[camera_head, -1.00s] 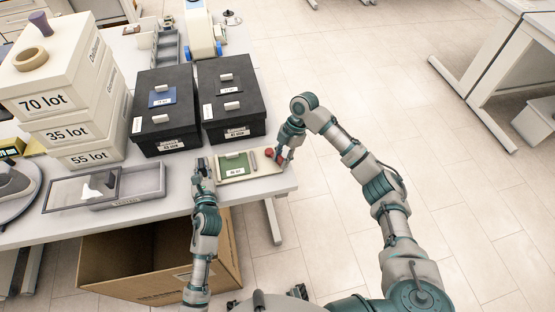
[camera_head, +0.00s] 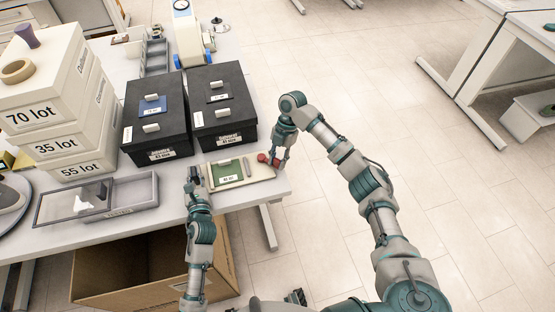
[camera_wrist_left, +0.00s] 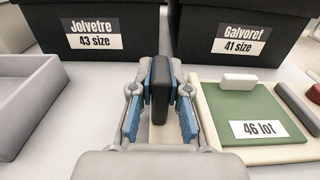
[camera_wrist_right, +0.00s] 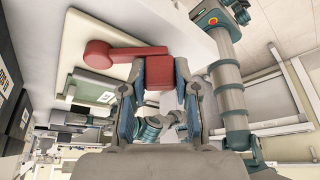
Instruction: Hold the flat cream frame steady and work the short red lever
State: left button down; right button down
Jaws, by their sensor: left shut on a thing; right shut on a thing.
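The flat cream frame (camera_head: 262,173) lies at the table's front right edge. It carries a green panel (camera_head: 229,172) labelled "46 lot" and a grey bar. The short red lever (camera_head: 262,157) is at its right end; the right wrist view shows its round knob and arm (camera_wrist_right: 110,52). My right gripper (camera_wrist_right: 160,85) is shut on the lever's red block end. My left gripper (camera_head: 193,175) is at the frame's left side, its fingers shut on a dark upright piece (camera_wrist_left: 160,88). I cannot tell whether that piece belongs to the frame.
Two black shoe boxes (camera_head: 157,120) (camera_head: 222,105) stand behind the frame. White lot boxes (camera_head: 50,115) are stacked at the left. A grey tray (camera_head: 125,200) lies left of my left gripper. An open cardboard box (camera_head: 150,270) sits below the table edge.

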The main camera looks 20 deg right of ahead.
jog(key=c, duration=0.8)
grip_release()
jog(key=shift+d, duration=0.1)
jog(key=shift+c, duration=0.2)
jog(key=v, duration=1.2)
jog(key=shift+f, duration=0.15)
pick_arm(q)
jog(key=c, duration=1.1)
grip_release()
jog(key=shift+o, duration=0.2)
